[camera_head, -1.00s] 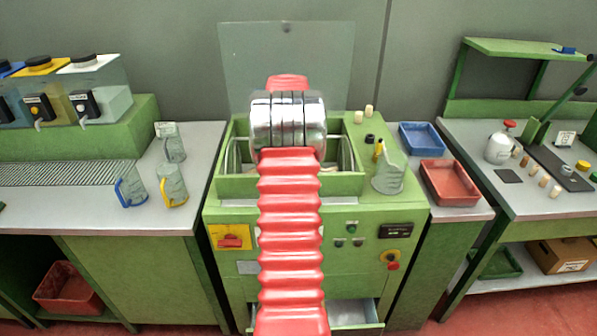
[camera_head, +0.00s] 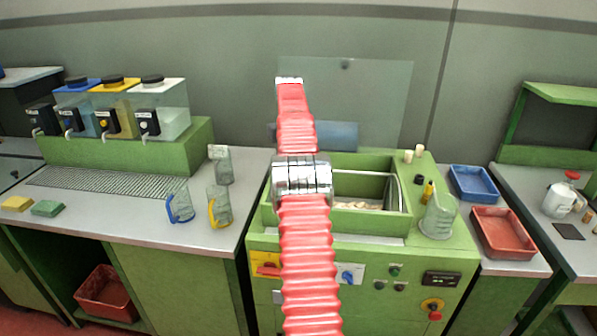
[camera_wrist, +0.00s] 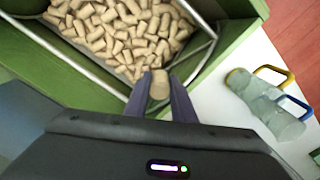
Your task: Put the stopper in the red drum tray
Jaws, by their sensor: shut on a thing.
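A tan cork stopper (camera_wrist: 160,82) is held between the two dark fingers of my gripper (camera_wrist: 160,92) in the wrist view. My gripper is shut on it, above the near edge of the green machine's drum. Many loose corks (camera_wrist: 125,30) lie in the drum; some also show in the head view (camera_head: 357,205). A shallow red tray (camera_head: 503,232) sits on the grey top to the right of the machine and looks empty. The red tray is not in the wrist view. In the head view my gripper is hidden by my red arm.
A blue tray (camera_head: 473,183) stands just behind the red one. A clear jug (camera_head: 439,215) and two corks (camera_head: 413,153) stand on the machine's right side. Mugs with blue (camera_head: 181,206) and yellow (camera_head: 219,207) handles stand on the left bench. A red bin (camera_head: 105,292) is below that bench.

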